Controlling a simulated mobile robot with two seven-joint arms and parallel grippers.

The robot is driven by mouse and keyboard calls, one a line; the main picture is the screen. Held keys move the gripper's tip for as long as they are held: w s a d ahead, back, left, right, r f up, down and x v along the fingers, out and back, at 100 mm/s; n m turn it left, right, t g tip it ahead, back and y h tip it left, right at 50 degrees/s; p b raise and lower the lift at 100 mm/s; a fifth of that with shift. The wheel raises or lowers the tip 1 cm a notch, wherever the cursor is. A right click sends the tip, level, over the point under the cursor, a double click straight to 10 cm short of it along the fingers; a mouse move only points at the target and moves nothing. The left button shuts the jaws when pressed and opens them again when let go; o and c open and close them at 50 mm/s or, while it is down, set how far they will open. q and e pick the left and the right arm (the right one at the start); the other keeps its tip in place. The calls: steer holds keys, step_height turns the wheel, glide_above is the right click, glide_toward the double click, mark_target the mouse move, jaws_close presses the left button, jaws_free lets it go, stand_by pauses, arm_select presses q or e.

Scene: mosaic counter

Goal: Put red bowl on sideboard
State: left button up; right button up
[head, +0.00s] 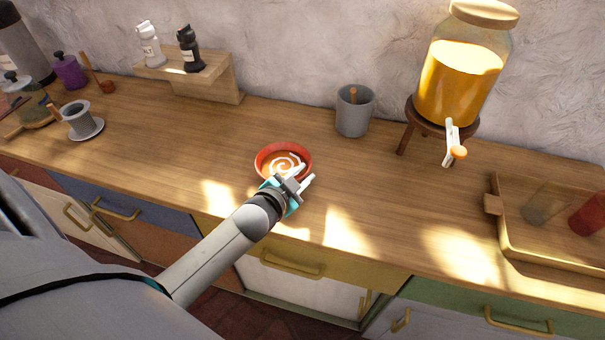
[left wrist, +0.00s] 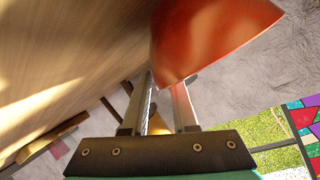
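The red bowl (head: 265,151), holding orange soup with a white swirl, sits upright on the wooden counter near its front edge. My left gripper (head: 304,174) is at the bowl's near right side, its two pale fingers apart. One finger overlaps the bowl in the head view and the other shows just outside the rim. In the left wrist view the bowl's red outer side (left wrist: 215,40) is close beyond the fingertips (left wrist: 165,82), and a gap shows between the fingers. Whether a finger touches the bowl I cannot tell. My right gripper is not in view.
A grey cup (head: 354,112) stands behind the bowl. A juice dispenser (head: 460,80) on a stand is at back right, and a wooden tray (head: 550,262) with glasses at right. A shelf with shakers (head: 205,82) is at back left. The counter left of the bowl is clear.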

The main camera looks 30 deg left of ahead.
arm_select(q)
steer(key=shift+o, duration=0.6)
steer(key=shift+r, duration=0.2)
steer(key=p+v, duration=0.2)
steer(key=v, duration=1)
